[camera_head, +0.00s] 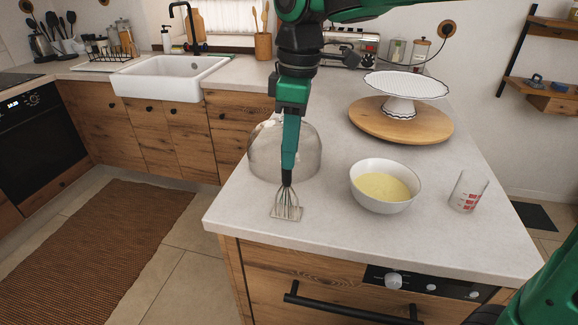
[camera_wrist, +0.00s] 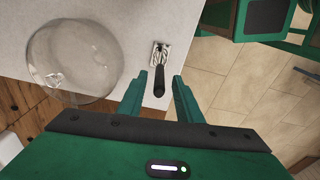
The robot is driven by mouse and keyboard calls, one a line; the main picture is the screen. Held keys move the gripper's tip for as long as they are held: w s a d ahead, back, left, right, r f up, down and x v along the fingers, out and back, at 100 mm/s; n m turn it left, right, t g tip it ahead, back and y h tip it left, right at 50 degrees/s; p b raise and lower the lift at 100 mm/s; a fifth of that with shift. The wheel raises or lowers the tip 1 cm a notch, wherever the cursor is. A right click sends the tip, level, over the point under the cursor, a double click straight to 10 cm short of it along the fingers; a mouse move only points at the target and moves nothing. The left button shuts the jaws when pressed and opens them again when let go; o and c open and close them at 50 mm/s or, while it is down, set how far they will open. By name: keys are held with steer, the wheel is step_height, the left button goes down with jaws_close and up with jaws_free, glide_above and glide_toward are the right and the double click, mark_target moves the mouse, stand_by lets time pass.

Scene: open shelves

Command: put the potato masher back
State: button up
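The potato masher (camera_head: 287,208) stands on its flat metal head near the front left edge of the counter, with its dark handle pointing up. In the wrist view the masher (camera_wrist: 159,82) shows its handle end between the fingertips, with a gap to each finger. My gripper (camera_head: 288,176) points down over the masher. In the wrist view my gripper (camera_wrist: 160,82) is open around the handle and not visibly touching it. In the head view the fingers hide the upper handle.
A glass dome (camera_head: 262,155) stands close behind and left of my gripper. A white bowl (camera_head: 405,199) of yellow mixture and a measuring cup (camera_head: 467,192) stand right. A wooden board (camera_head: 366,125) bears a cake stand (camera_head: 400,107) behind. A utensil crock (camera_head: 263,47) stands at the back.

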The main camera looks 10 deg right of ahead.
steer(key=shift+d+r, duration=0.1)
steer(key=shift+r, duration=1.5)
steer(key=shift+d, duration=0.1)
steer(key=s+d+f+m, duration=0.2)
steer(key=d+m, duration=0.2)
steer(key=d, duration=0.3)
steer(key=s+d+f+m, duration=0.2)
steer(key=d+m, duration=0.1)
steer(key=d, duration=0.5)
steer(key=s+d+f+m, duration=0.2)
steer(key=d+f+m, duration=0.15)
steer(key=d, duration=0.35)
steer(key=s+d+f+m, duration=0.4)
steer(key=s+d+m, duration=0.1)
steer(key=s+d, duration=0.1)
steer(key=s+d+f+m, duration=0.3)
steer(key=s+d+m, duration=0.3)
steer(key=s, duration=0.2)
steer(key=shift+s+d+f+h, duration=0.25)
steer(key=shift+s+f+h, duration=0.05)
steer(key=shift+s+f, duration=0.1)
